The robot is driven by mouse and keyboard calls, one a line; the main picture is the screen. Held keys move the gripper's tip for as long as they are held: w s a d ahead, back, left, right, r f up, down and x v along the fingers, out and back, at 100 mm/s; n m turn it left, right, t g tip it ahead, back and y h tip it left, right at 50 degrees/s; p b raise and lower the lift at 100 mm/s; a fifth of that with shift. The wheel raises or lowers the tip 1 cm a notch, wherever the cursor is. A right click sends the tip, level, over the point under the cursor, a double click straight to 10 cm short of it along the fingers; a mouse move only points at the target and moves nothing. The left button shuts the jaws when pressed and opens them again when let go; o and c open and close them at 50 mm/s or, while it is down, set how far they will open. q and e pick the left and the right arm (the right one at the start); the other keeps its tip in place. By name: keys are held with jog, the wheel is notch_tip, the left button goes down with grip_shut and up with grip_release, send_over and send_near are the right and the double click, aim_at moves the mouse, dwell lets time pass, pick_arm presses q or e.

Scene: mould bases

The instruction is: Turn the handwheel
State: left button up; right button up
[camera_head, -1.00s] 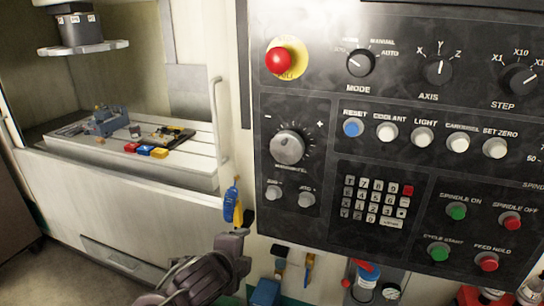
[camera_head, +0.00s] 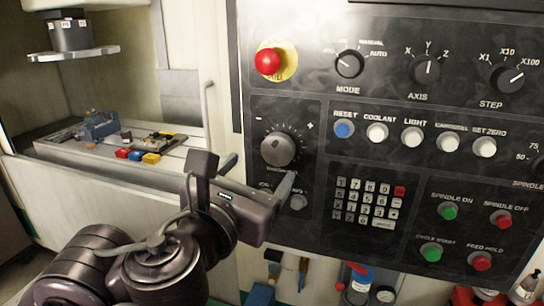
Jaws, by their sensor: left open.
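The handwheel (camera_head: 278,149) is a round grey knob on the left of the dark control panel (camera_head: 330,110), between a minus and a plus mark. My left gripper (camera_head: 258,174) has come up from the lower left and is open in front of the panel. One finger shows left of and below the handwheel, the other below it near the jog buttons (camera_head: 298,202). The gripper appears empty, and I see no contact with the handwheel. The left jog button is mostly hidden behind the gripper. My right gripper is not in view.
A red emergency stop (camera_head: 268,62) and the mode knob (camera_head: 349,64) sit above the handwheel. A keypad (camera_head: 365,203) is to its right. At left is the machine's table (camera_head: 185,150) with a vise (camera_head: 100,126) and coloured blocks. A vertical door handle (camera_head: 208,115) stands between.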

aim_at(276, 151)
pick_arm(q)
jog(key=b+x, duration=0.1)
jog(key=x, duration=0.4)
jog(key=shift+w+d+f, duration=0.1)
jog(key=shift+w, duration=0.2)
jog(key=shift+x, duration=0.75)
jog(key=shift+c, duration=0.5)
jog(key=c, duration=0.9)
jog(key=shift+o, duration=0.2)
jog(key=shift+n+b, duration=0.4)
